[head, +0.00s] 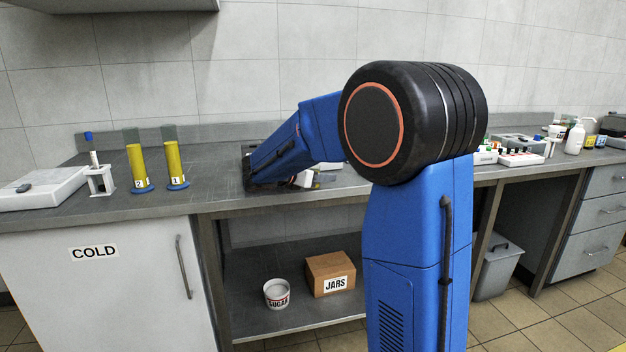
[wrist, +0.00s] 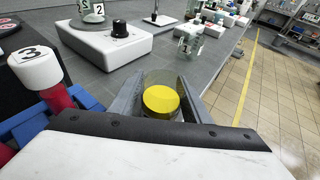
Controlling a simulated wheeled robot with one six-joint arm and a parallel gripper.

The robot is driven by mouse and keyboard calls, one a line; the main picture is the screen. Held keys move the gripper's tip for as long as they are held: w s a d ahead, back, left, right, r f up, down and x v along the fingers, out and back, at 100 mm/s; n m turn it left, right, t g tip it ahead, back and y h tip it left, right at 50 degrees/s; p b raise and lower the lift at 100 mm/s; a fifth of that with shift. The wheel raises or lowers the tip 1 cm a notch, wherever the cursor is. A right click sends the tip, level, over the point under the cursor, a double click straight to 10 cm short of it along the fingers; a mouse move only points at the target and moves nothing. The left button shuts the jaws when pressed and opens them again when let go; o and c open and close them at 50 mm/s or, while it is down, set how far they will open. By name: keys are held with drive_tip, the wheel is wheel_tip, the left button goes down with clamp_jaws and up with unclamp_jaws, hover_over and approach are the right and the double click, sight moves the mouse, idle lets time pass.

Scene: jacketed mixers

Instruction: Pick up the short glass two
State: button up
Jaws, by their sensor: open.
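A clear glass with yellow liquid (wrist: 161,99) stands between the jaws of my gripper (wrist: 163,88) in the wrist view. The jaws are open on either side of it; whether they touch it, I cannot tell. No number on this glass faces the camera. Another clear glass marked 1 (wrist: 189,44) stands farther off near the counter's front edge. A vessel marked 2 (wrist: 95,10) is on a white mixer base. In the head view my arm hides the gripper and this glass.
A white device with a black knob (wrist: 105,46) lies ahead. A white cap marked 3 (wrist: 36,68) is close on the left. Two tall yellow cylinders, marked 2 (head: 138,168) and 1 (head: 175,165), stand on the left counter. The counter's front edge drops to the floor on the right.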

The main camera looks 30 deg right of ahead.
drive_tip(key=shift+c, duration=0.3)
drive_tip(key=c, duration=0.9)
drive_tip(key=shift+r, duration=0.1)
drive_tip(key=shift+r, duration=0.25)
clamp_jaws()
wheel_tip(320, 180, up, 9)
drive_tip(key=shift+r, duration=0.2)
